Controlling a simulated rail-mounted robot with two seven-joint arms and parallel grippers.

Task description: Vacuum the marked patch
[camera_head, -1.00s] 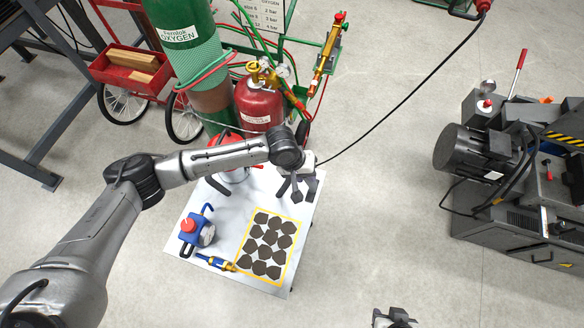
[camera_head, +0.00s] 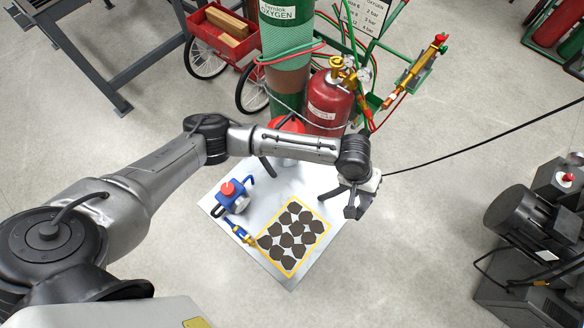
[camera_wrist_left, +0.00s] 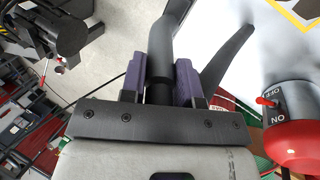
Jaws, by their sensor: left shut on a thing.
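The marked patch (camera_head: 310,251) is a yellow-outlined rectangle on a pale tabletop (camera_head: 315,184), covered with several dark flakes. My left gripper (camera_head: 357,203) is over the table's right side, up and right of the patch. In the left wrist view it (camera_wrist_left: 174,82) is shut on a black tube (camera_wrist_left: 161,60) between its purple pads. The vacuum canister has a red lid (camera_head: 287,125) and stands at the table's back, partly hidden by my arm. In the wrist view, the canister (camera_wrist_left: 293,132) shows an ON/OFF switch. My right gripper is out of view.
A blue device with a red knob (camera_head: 233,195) and a blue-yellow tool (camera_head: 240,235) lie left of the patch. A red cylinder (camera_head: 328,103) and a green oxygen cylinder (camera_head: 285,45) stand behind the table. Dark machinery (camera_head: 535,230) is at right. Floor between is free.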

